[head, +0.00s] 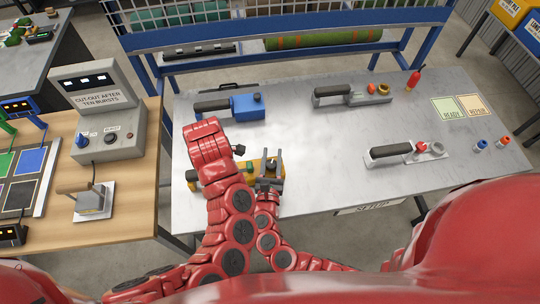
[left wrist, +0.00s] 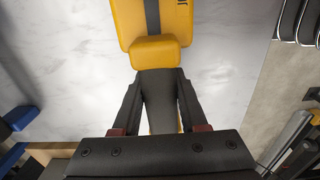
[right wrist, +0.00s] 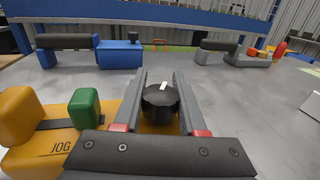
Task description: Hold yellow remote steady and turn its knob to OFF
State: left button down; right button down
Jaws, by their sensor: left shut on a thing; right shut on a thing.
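The yellow remote (left wrist: 157,50) lies on the grey table, partly hidden by my left arm in the head view. My left gripper (left wrist: 158,80) is shut on the remote's black handle, as the left wrist view shows. My right gripper (head: 272,160) is over the right end of the remote, its fingers on both sides of the black knob (right wrist: 160,102) and shut on it. The knob's white mark points away from the right wrist camera. A green button (right wrist: 84,108) and the word JOG show on the remote (right wrist: 22,125) beside the knob.
A blue handled device (head: 248,107) and two grey ones (head: 350,95) (head: 425,152) stand on the table (head: 320,190). READY and REPAIR squares (head: 450,110) lie at the right. A wooden bench (head: 140,195) with a grey control box (head: 100,110) is at the left.

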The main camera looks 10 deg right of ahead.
jog(key=shift+s+d+m+g+h, duration=0.15)
jog(key=shift+m+g+h, duration=0.25)
jog(key=shift+m+h, duration=0.5)
jog(key=shift+d+m+g+h, duration=0.2)
jog(key=shift+m+g+h, duration=0.25)
jog(key=shift+h, duration=0.75)
jog(key=shift+m, duration=0.25)
jog(key=shift+c, duration=2.3)
grip_release()
jog(key=shift+s, duration=0.1)
jog(key=v, duration=1.2)
